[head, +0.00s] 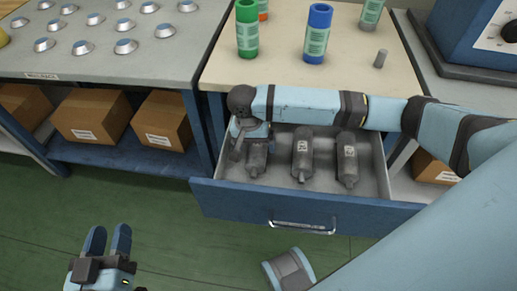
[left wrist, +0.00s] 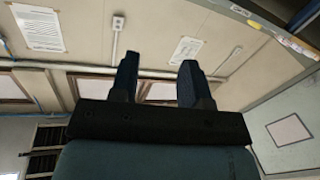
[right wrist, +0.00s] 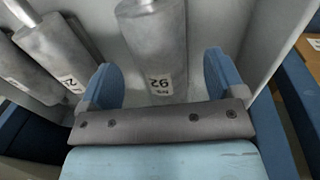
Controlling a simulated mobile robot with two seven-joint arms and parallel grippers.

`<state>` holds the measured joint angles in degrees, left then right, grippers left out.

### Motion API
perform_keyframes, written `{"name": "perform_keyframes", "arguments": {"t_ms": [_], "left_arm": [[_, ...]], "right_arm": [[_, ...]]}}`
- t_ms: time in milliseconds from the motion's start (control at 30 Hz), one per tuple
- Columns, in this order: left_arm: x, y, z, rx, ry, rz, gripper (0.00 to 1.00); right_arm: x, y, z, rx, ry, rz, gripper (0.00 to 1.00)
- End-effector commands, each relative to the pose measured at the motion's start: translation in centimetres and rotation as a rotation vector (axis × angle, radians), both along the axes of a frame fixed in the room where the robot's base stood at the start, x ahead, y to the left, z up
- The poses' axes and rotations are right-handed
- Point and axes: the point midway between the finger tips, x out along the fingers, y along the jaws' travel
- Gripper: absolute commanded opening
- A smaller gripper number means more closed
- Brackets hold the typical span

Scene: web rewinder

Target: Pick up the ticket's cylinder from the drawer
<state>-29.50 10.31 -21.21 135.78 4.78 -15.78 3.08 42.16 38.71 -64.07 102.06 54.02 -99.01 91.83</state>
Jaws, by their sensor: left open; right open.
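The open blue-fronted drawer (head: 350,207) holds three grey metal cylinders with white labels: a left one (head: 256,158), a middle one (head: 302,155) and a right one (head: 347,160). My right gripper (head: 246,140) is open over the left cylinder, partly covering it. In the right wrist view, this cylinder (right wrist: 157,45) lies between the spread fingers of my right gripper (right wrist: 160,80); its number label looks upside down. I cannot tell whether the fingers touch it. My left gripper (head: 108,235) is open and empty, low at the left; its spread fingers (left wrist: 158,80) show against wall and ceiling.
Cardboard boxes (head: 92,117) sit on the left shelf. Green floor is clear at left.

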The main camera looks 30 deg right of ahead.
Motion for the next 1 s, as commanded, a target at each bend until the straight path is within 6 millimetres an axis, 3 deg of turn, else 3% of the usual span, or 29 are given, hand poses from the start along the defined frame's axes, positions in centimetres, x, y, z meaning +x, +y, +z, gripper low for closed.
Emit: {"name": "perform_keyframes", "arguments": {"t_ms": [33,200,467,800,1000], "left_arm": [[0.0,-0.3,0.3,-0.022,-0.037,-0.008,0.43],[-0.1,-0.8,2.1,-0.070,-0.106,-0.025,0.43],[-0.2,-0.9,2.6,-0.078,-0.116,-0.027,0.43],[-0.2,-0.9,2.5,-0.077,-0.116,-0.027,0.43],[-0.2,-0.9,2.5,-0.077,-0.115,-0.027,0.43]], "right_arm": [[-0.1,-0.1,-1.3,-0.001,0.001,0.000,0.89],[-0.3,-0.4,-2.9,-0.001,0.000,-0.001,0.89],[-0.3,-0.4,-3.0,-0.001,-0.001,0.000,0.89],[-0.3,-0.4,-3.0,-0.001,-0.001,0.000,0.13],[-0.3,-0.4,-2.9,0.000,-0.002,0.000,0.13]]}}
